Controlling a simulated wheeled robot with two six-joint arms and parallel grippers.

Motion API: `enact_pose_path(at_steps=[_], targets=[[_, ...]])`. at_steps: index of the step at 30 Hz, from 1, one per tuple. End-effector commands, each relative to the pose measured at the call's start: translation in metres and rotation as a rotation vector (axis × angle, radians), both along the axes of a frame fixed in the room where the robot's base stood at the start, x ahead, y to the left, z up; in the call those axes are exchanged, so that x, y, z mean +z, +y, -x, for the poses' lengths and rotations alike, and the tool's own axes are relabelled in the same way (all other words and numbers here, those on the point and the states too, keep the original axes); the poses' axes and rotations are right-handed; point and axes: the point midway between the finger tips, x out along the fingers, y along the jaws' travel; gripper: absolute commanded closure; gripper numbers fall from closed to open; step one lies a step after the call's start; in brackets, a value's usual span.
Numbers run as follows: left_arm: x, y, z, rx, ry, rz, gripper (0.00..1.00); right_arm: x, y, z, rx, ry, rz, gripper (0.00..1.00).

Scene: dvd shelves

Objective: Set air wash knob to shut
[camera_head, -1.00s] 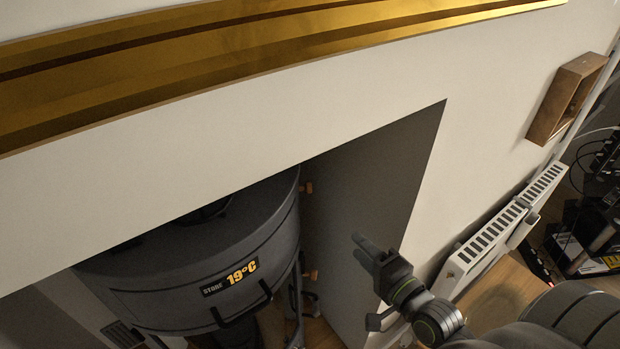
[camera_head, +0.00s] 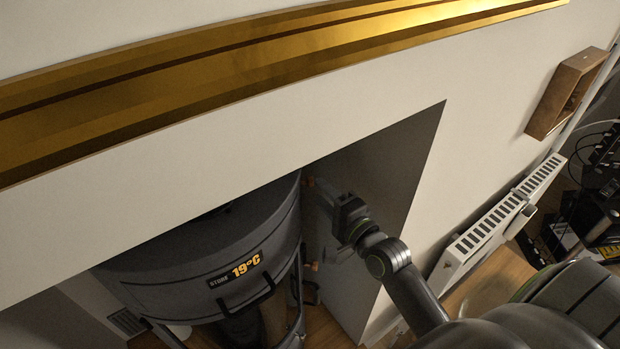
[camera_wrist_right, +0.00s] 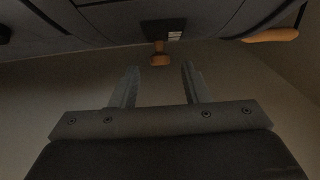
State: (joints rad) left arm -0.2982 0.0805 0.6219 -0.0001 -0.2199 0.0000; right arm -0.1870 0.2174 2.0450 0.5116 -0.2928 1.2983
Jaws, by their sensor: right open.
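The dark grey stove (camera_head: 200,262) stands in the wall recess, with a "STOVE 19°C" label on its front. Two small orange-brown knobs stick out on its right side, an upper knob (camera_head: 309,182) and a lower knob (camera_head: 312,266); I cannot tell by name which is the air wash knob. My right gripper (camera_head: 318,190) is at the upper knob's side of the stove. In the right wrist view its jaws (camera_wrist_right: 158,76) are open and empty, and a wooden knob (camera_wrist_right: 159,59) shows just beyond and between the fingertips, apart from them. My left gripper is out of view.
The recess's grey side wall (camera_head: 385,170) is close to the right of my right gripper. A gold-edged mantel (camera_head: 300,55) runs above. A white radiator (camera_head: 495,225) and a wooden wall box (camera_head: 560,95) are on the right. Another wooden handle (camera_wrist_right: 271,35) shows in the right wrist view.

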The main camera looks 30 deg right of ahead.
Motion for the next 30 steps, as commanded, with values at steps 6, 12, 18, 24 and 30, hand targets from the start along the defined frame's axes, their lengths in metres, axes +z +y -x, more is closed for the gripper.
enact_pose_path(at_steps=[6,12,18,24,30], targets=[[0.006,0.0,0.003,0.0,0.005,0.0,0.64,0.001,0.005,-0.036,0.0,-0.001,0.0,0.58],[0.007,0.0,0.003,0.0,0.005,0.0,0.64,0.0,0.007,-0.053,-0.001,0.0,0.0,0.58],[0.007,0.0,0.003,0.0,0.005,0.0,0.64,0.0,0.008,-0.055,-0.001,0.0,0.0,0.58],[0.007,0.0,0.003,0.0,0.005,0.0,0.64,0.0,0.008,-0.055,-0.001,0.0,0.0,0.66],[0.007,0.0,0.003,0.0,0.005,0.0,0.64,0.0,0.008,-0.055,-0.001,0.0,0.0,0.92]])
